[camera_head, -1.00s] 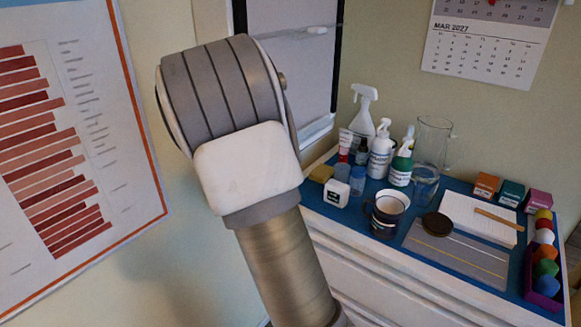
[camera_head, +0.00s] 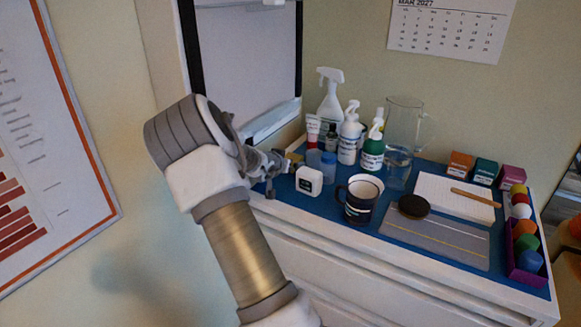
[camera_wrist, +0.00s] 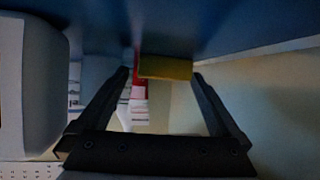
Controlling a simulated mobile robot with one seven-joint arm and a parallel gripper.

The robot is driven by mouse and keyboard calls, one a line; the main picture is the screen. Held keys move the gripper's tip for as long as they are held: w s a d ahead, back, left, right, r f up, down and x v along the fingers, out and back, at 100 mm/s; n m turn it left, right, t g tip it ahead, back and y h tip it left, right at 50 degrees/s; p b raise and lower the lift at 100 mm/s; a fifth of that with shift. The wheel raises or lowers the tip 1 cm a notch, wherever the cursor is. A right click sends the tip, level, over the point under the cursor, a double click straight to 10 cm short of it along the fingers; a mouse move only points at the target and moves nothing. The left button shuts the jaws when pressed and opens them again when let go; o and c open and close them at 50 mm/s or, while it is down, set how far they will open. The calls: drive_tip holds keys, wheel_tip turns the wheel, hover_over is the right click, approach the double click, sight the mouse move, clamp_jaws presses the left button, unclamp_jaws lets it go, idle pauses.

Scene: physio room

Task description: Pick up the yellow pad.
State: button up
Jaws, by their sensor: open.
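The yellow pad (camera_wrist: 166,67) shows in the wrist view as a small flat-faced block against the blue surface. It lies ahead, between the tips of my gripper (camera_wrist: 160,75) as seen there; I cannot tell whether the fingers reach around it. The gripper is open with nothing held. In the head view my gripper (camera_head: 272,172) is at the left end of the blue-topped cabinet, and only a bit of the yellow pad (camera_head: 294,157) shows behind it.
A white labelled box (camera_head: 309,181) stands close right of the gripper. The red-and-white tube (camera_head: 313,128), small jars (camera_head: 328,168) and pump bottles (camera_head: 349,138) stand just behind. A dark mug (camera_head: 360,198) is farther right. The wall and panel are at the left.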

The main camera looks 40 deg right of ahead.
drive_tip(key=shift+w+d+f, duration=0.3)
drive_tip(key=shift+w+d, duration=0.05)
drive_tip(key=shift+d, duration=0.1)
drive_tip(key=c, duration=1.2)
drive_tip(key=shift+c, duration=0.2)
drive_tip(key=shift+r, duration=0.2)
